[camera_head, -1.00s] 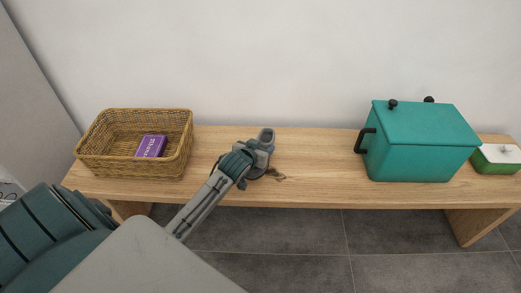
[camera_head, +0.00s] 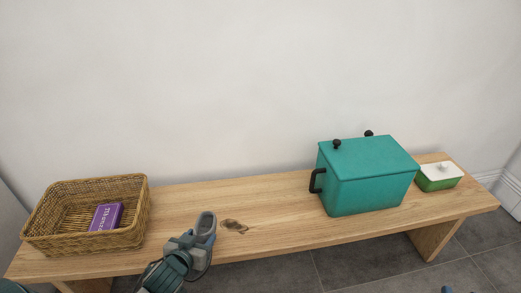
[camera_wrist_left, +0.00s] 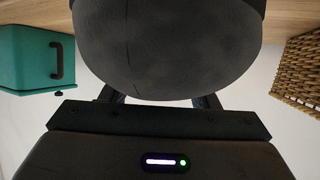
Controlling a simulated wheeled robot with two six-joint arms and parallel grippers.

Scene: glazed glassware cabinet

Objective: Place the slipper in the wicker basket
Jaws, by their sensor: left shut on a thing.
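The grey slipper (camera_head: 206,226) is over the front part of the wooden bench, left of a dark knot in the wood. My left gripper (camera_head: 198,240) is shut on it. In the left wrist view the slipper's dark rounded surface (camera_wrist_left: 165,50) fills the upper middle, between the fingers. Whether it touches the bench is hard to tell. The wicker basket (camera_head: 135,237) stands at the bench's left end, left of the slipper and apart from it.
A purple box (camera_head: 106,217) lies inside the basket, at its right side. A teal lidded box (camera_head: 370,180) with black handles and a small green dish with a white lid (camera_head: 439,178) stand at the right. The bench (camera_head: 270,205) is clear between slipper and teal box.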

